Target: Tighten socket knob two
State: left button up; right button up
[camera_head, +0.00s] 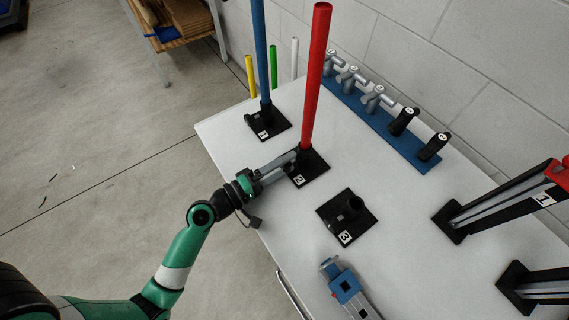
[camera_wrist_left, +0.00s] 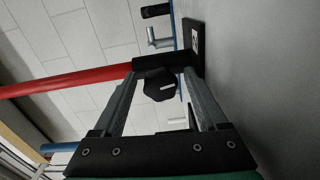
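Socket two (camera_head: 310,172) is a black socket on a square base plate marked 2, and a red pipe (camera_head: 315,75) stands in it. My left gripper (camera_head: 294,160) reaches in from the left, close to the socket and just above the table. In the left wrist view, the black knob (camera_wrist_left: 160,86) of the socket lies between my two grey fingers, with a visible gap on either side. The fingers are open. The red pipe (camera_wrist_left: 65,79) also shows there, running into the socket (camera_wrist_left: 165,62). My right gripper is not in view.
Socket one (camera_head: 268,122) holds a blue pipe (camera_head: 260,50); socket three (camera_head: 347,215) is empty. A blue rack (camera_head: 375,120) with grey and black fittings runs along the wall. A blue-grey device (camera_head: 345,285) lies at the front. Black-and-red clamps (camera_head: 510,200) stand at right.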

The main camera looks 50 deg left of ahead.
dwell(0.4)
pick_arm(q)
jog(key=s, duration=0.6)
jog(key=s+a, duration=0.1)
jog(key=s, duration=0.1)
jog(key=shift+s+a, duration=0.1)
jog(key=shift+s, duration=0.3)
jog(key=s+p, duration=0.1)
jog(key=p, duration=0.1)
jog(key=s+p, duration=0.1)
jog(key=p, duration=0.2)
jog(key=shift+r, duration=0.3)
jog(key=shift+s+f+p, duration=0.1)
jog(key=shift+s+p, duration=0.05)
jog(key=shift+p, duration=0.15)
jog(key=shift+s+f, duration=0.2)
jog(key=shift+s, duration=0.05)
